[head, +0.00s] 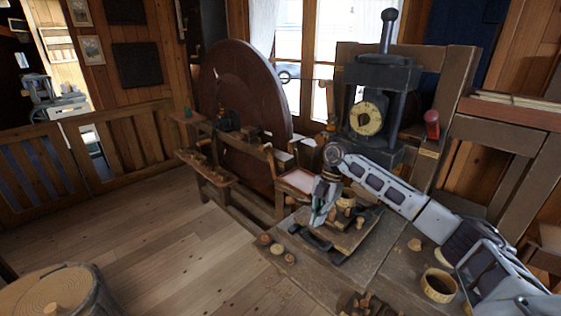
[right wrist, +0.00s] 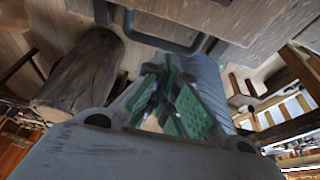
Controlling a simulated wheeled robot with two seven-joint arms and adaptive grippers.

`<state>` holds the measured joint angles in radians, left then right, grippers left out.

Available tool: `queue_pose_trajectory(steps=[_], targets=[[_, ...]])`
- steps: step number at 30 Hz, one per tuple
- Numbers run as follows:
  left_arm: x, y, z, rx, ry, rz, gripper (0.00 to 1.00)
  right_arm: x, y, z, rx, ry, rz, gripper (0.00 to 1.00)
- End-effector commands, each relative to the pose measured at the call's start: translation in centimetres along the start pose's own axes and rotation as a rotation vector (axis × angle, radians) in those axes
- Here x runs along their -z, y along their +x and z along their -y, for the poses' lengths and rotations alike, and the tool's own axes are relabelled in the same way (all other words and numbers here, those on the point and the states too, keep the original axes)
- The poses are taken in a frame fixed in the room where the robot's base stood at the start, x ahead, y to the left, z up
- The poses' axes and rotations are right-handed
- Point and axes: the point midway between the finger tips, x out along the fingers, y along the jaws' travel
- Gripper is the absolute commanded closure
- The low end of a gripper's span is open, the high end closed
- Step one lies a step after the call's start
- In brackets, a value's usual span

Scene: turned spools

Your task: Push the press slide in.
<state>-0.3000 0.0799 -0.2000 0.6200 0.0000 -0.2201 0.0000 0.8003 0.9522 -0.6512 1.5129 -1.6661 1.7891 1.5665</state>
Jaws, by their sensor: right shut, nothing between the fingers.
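The dark press (head: 383,75) with a ball-topped lever stands at the back of the bench. In front of it lies a low wooden board with dark bar handles (head: 312,236), which looks like the press slide; small turned wooden pieces (head: 345,200) stand on it. My right gripper (head: 318,215) is shut and empty, pointing down over the board's left part. In the right wrist view its green-padded fingers (right wrist: 168,98) show close to a dark bar handle (right wrist: 160,42). I cannot tell whether they touch it. My left gripper is not in view.
Several small wooden pieces (head: 276,249) lie along the bench's left edge. A wooden cup (head: 438,286) stands at the bench's right. A large wooden wheel (head: 245,100) stands behind left. A stump (head: 55,290) stands at the lower left, with open floor between.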

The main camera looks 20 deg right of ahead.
Motion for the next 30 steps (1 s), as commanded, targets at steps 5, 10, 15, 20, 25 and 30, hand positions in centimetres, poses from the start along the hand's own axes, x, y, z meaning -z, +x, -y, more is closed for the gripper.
queue_pose_trajectory(steps=[5,10,15,20,25,30], targets=[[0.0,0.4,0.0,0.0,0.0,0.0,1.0,0.0,-2.2,0.0,-0.002,0.0,0.0,1.0],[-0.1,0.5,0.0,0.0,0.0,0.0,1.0,0.0,-3.0,0.0,0.001,-0.045,0.0,1.0],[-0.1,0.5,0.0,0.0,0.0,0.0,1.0,0.0,-3.1,-0.5,-0.022,-0.129,0.001,1.0],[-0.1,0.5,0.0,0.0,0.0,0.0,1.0,0.0,-3.1,-1.7,-0.077,-0.208,0.008,1.0],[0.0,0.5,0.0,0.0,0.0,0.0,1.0,0.0,-3.3,-3.3,-0.15,-0.287,0.02,1.0],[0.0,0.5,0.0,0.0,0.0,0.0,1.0,0.2,-3.6,-4.9,-0.224,-0.356,0.031,1.0]])
